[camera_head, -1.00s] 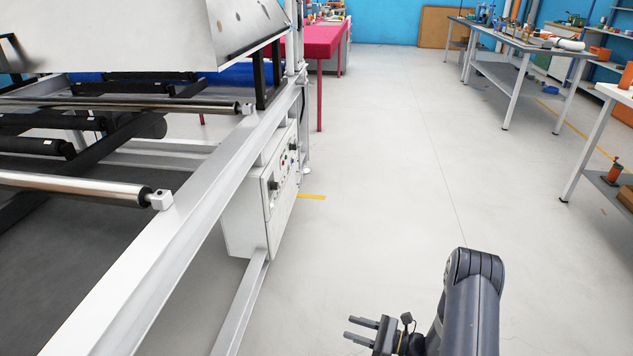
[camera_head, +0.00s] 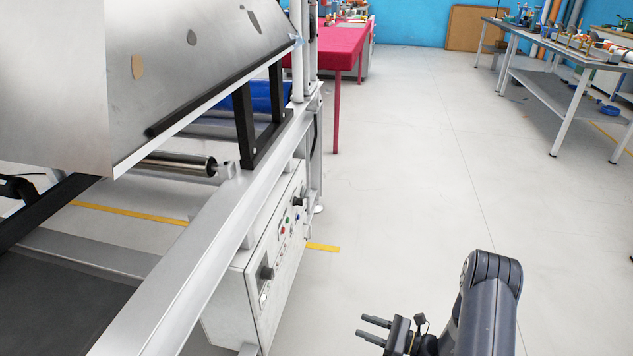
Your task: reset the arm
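My gripper (camera_head: 368,330) is at the bottom of the view, right of centre, pointing left. Its two fingers are apart with nothing between them. My dark grey arm (camera_head: 487,300) is folded, with its bend raised to the right of the gripper. The gripper is over bare floor, to the right of the machine frame and apart from it. The lower part of the arm is cut off by the picture edge.
A large metal machine frame (camera_head: 190,268) with a control box (camera_head: 268,275) fills the left side. A red table (camera_head: 343,45) stands behind it. A workbench (camera_head: 560,95) with tools is at the right. The floor (camera_head: 420,150) between them is clear.

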